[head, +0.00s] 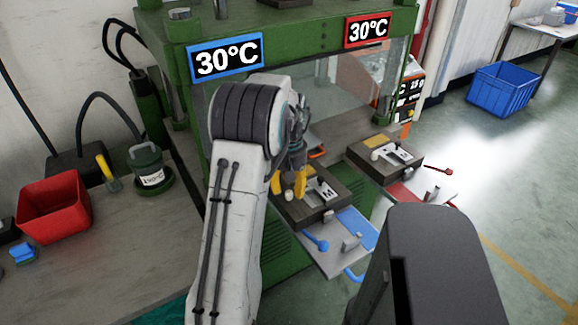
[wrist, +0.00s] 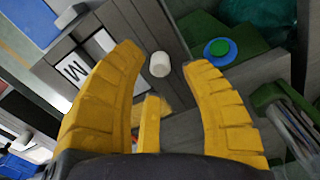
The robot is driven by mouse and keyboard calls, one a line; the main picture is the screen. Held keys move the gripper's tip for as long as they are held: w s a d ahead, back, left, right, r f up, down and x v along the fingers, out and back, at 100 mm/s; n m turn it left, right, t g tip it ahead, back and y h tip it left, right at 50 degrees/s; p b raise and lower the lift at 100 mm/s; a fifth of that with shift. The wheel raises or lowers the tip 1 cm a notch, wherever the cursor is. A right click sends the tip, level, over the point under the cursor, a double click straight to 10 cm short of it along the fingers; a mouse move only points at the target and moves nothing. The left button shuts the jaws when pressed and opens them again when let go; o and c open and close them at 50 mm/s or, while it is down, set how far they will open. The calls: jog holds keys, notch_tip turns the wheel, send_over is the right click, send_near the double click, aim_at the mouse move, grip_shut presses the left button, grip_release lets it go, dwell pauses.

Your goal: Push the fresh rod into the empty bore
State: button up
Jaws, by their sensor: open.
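My gripper (head: 288,184) is open above the near mould block (head: 307,215), behind the blue-handled plate. Its yellow fingers also show in the wrist view (wrist: 165,56). A short white rod (wrist: 160,64) shows between the fingertips, beside the grey block with the M label (wrist: 92,56). The fingers do not close on it. The rod also shows in the head view (head: 289,195), by the block's left side. I cannot tell how deep it sits or whether it stands in a bore. No empty bore can be made out.
A second mould block (head: 384,162) with a red-handled plate lies to the right. The green press (head: 290,35) frames the space above. A red bin (head: 53,205) and a green weight-like pot (head: 148,170) stand on the left bench. A blue crate (head: 503,90) is on the floor.

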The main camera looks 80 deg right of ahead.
notch_tip(320, 180, up, 9)
jog(key=shift+r, duration=0.2)
dwell(0.3)
dwell(0.7)
